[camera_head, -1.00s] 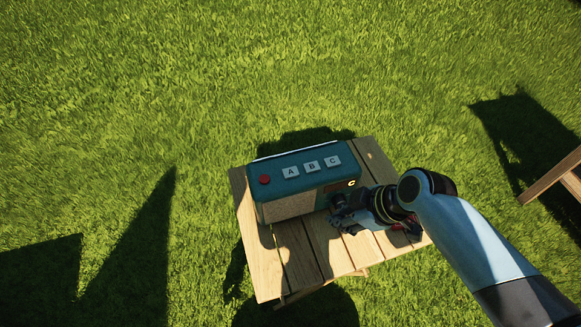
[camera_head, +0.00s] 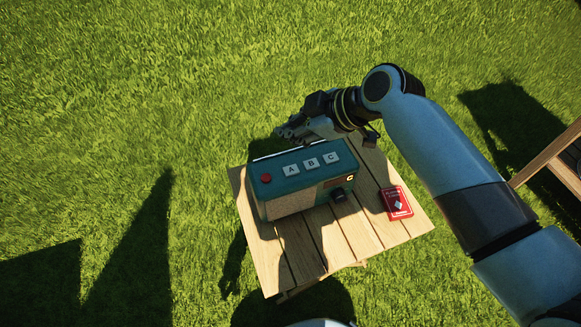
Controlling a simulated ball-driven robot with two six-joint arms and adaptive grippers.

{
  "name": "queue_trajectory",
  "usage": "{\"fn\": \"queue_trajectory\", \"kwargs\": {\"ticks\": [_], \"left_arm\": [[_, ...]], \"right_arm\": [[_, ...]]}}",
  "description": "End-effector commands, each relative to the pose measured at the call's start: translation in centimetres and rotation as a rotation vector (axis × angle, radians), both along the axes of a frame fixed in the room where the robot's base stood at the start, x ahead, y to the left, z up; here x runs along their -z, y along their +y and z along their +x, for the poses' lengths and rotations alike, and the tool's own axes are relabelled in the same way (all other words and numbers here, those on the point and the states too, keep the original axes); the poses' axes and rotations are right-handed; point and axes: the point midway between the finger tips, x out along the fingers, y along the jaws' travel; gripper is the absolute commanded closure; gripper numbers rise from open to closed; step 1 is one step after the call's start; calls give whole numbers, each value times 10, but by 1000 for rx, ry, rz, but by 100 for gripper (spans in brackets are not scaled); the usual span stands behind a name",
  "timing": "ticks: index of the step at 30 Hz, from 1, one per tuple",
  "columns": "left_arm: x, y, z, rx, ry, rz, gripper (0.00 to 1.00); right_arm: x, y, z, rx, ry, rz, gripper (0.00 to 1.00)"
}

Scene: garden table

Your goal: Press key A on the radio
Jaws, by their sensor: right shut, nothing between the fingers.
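The teal radio (camera_head: 290,203) stands on the wooden garden table (camera_head: 270,268). On its top are a red button (camera_head: 266,177) and white keys: key A (camera_head: 291,170), key B (camera_head: 311,164) and key C (camera_head: 331,158), left to right. A dark knob (camera_head: 338,195) is on its front right. My right gripper (camera_head: 287,133) is shut and empty. In the picture it is just beyond the radio's back edge, pointing left, up from keys A and B; its height above the radio is hard to judge. Key A is not covered. My left gripper is not in view.
A red card box (camera_head: 396,203) lies on the right of the table. The table's front boards are clear. A wooden bench or seat (camera_head: 553,160) stands on the grass at the right edge. Grass surrounds the table.

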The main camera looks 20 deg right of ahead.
Motion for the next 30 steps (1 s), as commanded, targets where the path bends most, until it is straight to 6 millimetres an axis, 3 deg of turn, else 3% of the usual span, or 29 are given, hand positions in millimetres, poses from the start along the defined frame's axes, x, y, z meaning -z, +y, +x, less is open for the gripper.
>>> {"fn": "queue_trajectory", "kwargs": {"ticks": [8, 22, 30], "left_arm": [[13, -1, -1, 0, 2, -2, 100], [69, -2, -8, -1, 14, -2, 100], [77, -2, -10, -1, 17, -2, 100]], "right_arm": [[15, 0, 0, 0, 2, 0, 100], [78, 0, -1, 0, 3, 1, 100], [89, 0, 0, 0, 0, 0, 100]]}}
